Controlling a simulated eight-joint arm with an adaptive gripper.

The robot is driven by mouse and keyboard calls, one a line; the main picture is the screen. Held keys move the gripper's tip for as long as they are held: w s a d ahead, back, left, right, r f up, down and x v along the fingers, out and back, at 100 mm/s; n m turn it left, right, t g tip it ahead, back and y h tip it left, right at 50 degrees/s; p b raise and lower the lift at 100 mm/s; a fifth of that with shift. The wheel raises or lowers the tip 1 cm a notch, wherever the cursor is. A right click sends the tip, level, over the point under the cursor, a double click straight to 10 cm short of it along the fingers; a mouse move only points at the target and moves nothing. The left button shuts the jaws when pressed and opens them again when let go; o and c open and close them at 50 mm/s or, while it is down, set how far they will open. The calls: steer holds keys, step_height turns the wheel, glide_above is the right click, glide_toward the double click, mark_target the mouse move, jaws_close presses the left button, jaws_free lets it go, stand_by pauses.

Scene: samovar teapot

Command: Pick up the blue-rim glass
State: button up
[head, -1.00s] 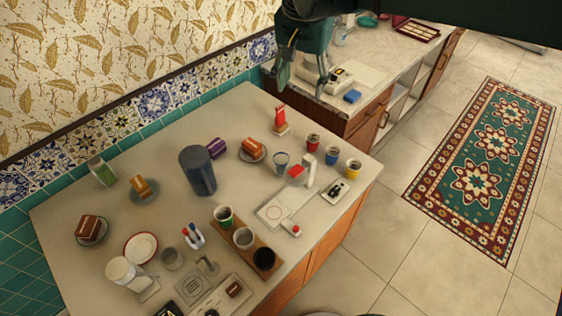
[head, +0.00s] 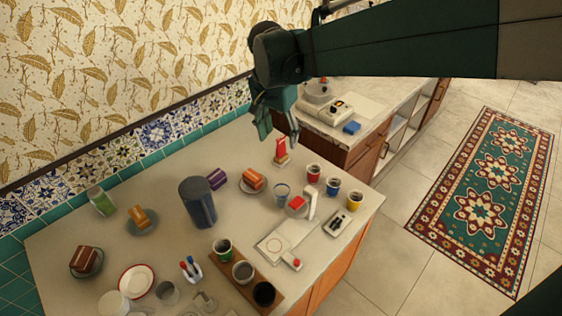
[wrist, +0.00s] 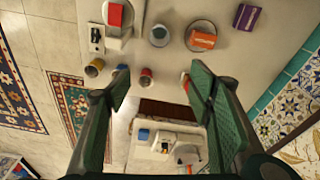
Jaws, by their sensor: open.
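The blue-rim glass (head: 282,193) stands upright on the counter, just right of the plate with orange-brown cake. It also shows in the wrist view (wrist: 159,35), seen from above, beyond my fingertips near the top. My gripper (head: 278,137) is open and empty, above the far end of the counter, behind the glass and apart from it. In the wrist view my two fingers (wrist: 160,82) are spread wide, with bare counter and a red cup between them.
Red (head: 313,174), blue (head: 333,187) and yellow (head: 354,199) cups stand right of the glass. A red upright item (head: 281,150) stands close under my gripper. A cake plate (head: 253,185) and a red-topped white device (head: 297,204) are near the glass. A tall dark cylinder (head: 198,203) stands left.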

glide_above(280, 187)
steer(key=s, duration=0.3)
step_height(280, 187, down, 22)
steer(key=f, duration=0.1)
steer(key=shift+s+a+r, duration=0.1)
steer(key=shift+s+r, duration=0.05)
steer(key=shift+r, duration=0.1)
steer(key=shift+f, duration=0.1)
steer(key=shift+f, duration=1.2)
steer(key=shift+w+d+f+b, duration=0.15)
steer(key=shift+f+b, duration=0.1)
steer(key=shift+f, duration=0.6)
steer(key=shift+w+d+f+b, duration=0.1)
steer(key=shift+w+f+b, duration=0.1)
steer(key=shift+f, duration=0.65)
steer(key=shift+w+d+f+b, duration=0.15)
steer(key=shift+f+b, duration=0.1)
steer(key=shift+f, duration=0.6)
steer(key=shift+s, duration=0.1)
steer(key=c, duration=1.1)
